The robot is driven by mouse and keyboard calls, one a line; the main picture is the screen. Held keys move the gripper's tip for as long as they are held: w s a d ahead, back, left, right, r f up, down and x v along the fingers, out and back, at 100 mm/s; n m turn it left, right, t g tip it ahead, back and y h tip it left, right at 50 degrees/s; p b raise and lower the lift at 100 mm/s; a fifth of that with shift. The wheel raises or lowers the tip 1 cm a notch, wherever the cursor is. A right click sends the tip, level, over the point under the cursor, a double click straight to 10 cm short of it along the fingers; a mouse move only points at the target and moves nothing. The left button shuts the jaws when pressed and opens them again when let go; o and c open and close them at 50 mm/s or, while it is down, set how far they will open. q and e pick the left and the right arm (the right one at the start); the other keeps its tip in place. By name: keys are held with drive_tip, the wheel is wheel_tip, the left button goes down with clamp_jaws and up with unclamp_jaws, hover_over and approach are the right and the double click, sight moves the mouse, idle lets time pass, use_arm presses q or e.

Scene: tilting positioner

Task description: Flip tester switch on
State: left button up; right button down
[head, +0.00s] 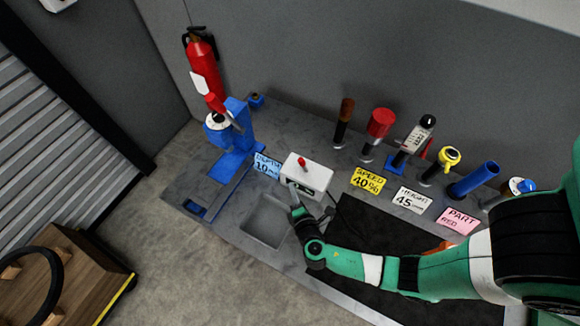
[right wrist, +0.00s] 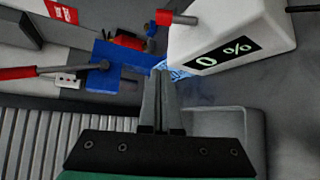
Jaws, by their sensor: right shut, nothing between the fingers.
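The tester is a white box (head: 308,174) on the grey bench, with a red-tipped switch (head: 302,162) on top. In the right wrist view the box (right wrist: 215,25) shows a dark display (right wrist: 222,56) reading "0 %", and the red switch knob (right wrist: 164,17) on its metal stem sticks out at the box's upper left. My right gripper (head: 292,187) is at the front left of the box. In the right wrist view my fingers (right wrist: 161,75) are shut together and empty, below the knob and apart from it. My left gripper is not in view.
A blue press stand (head: 236,135) and a card (head: 267,165) are left of the tester. A recessed basin (head: 265,220) lies in front. Yellow (head: 369,180), white (head: 411,200) and pink (head: 457,220) cards and several upright tools stand to the right. A fire extinguisher (head: 203,65) hangs behind.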

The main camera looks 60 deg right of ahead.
sight(303, 165)
drive_tip(key=w+d+b, duration=0.1)
drive_tip(key=d, duration=0.2)
drive_tip(key=w+d+f+b, duration=0.1)
drive_tip(key=d+b, duration=0.1)
drive_tip(key=w+d+b, duration=0.1)
drive_tip(key=d+b, duration=0.1)
drive_tip(key=d, duration=0.1)
drive_tip(key=shift+w+d+f, duration=0.2)
drive_tip(key=shift+d+f, duration=0.1)
drive_tip(key=shift+s+d+r, duration=0.1)
drive_tip(key=shift+s+d, duration=0.05)
drive_tip(key=shift+s, duration=0.1)
idle(0.3)
